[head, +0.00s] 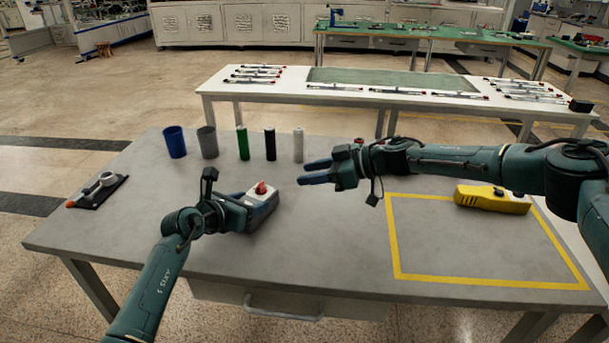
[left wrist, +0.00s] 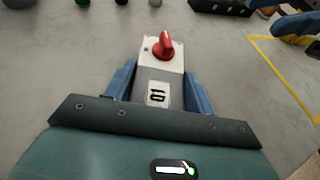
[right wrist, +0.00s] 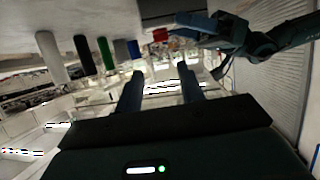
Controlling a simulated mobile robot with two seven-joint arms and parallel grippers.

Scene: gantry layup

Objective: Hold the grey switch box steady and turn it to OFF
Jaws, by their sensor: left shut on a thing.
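The grey switch box (head: 262,212) lies on the grey table, left of centre, with a red rotary knob (head: 260,188) on its pale top. In the left wrist view the red knob (left wrist: 166,46) has its raised handle roughly along the box's length, and a small label (left wrist: 157,94) sits nearer me. My left gripper (left wrist: 158,84) is shut on the box, one finger on each side; it also shows in the head view (head: 240,205). My right gripper (head: 302,172) is open and empty, right of the box and apart from it. Its two fingers (right wrist: 158,84) are spread in the right wrist view.
Behind the box stand a blue cup (head: 174,142), a grey cup (head: 208,142) and green (head: 243,143), black (head: 270,144) and white (head: 298,145) cylinders. A tool on a dark plate (head: 98,190) lies left. A yellow device (head: 492,198) lies by the yellow-taped rectangle (head: 480,283) at right.

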